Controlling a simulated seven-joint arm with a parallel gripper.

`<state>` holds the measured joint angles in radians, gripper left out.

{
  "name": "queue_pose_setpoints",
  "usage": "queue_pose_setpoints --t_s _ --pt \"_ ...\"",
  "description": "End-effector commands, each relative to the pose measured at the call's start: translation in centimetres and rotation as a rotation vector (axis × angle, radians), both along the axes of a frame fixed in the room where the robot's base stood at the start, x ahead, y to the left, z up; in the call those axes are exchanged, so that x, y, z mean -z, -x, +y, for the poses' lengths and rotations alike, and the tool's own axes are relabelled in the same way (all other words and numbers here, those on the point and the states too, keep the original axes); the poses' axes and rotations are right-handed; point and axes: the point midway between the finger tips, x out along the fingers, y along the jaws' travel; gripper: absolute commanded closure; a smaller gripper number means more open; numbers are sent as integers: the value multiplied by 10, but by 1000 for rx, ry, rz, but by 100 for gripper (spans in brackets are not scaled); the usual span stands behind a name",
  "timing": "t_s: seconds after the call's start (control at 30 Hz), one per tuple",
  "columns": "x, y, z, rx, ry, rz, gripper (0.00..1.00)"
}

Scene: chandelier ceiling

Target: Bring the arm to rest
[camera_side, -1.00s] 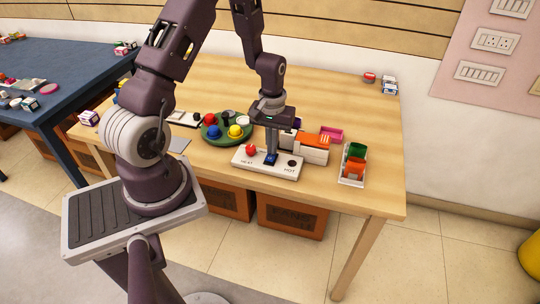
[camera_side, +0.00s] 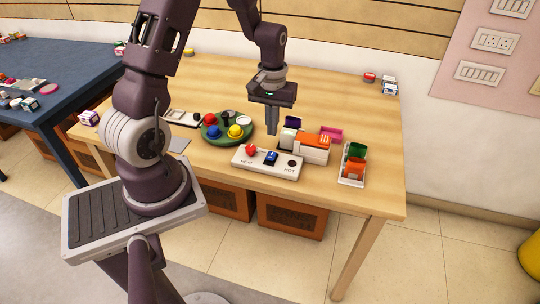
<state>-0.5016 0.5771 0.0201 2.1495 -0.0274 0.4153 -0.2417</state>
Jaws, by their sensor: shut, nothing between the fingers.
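My gripper (camera_side: 271,131) points down with its fingers together and nothing between them. It hangs above the wooden table (camera_side: 340,105), behind a white switch panel (camera_side: 262,170). The fingers look clear of the panel. My gripper partly hides the space between the green tray and the orange and white box.
A green round tray (camera_side: 211,139) with several coloured knobs stands left of the gripper. An orange and white box (camera_side: 309,145) and a white holder with green and orange pieces (camera_side: 353,166) stand to the right. The table's back is mostly clear.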

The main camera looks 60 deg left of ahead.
Motion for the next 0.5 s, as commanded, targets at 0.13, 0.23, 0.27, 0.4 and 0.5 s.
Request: queue_pose_setpoints --t_s 0.13,0.23,0.27,0.4,0.5 --pt "0 0 0 0 0 0 100" --pt "-9 -1 -4 18 -6 -11 100" --pt "-19 -2 -9 36 -12 -25 100" --pt "-102 7 -56 218 -63 -137 100" --pt "-158 39 -99 381 -103 -228 100"
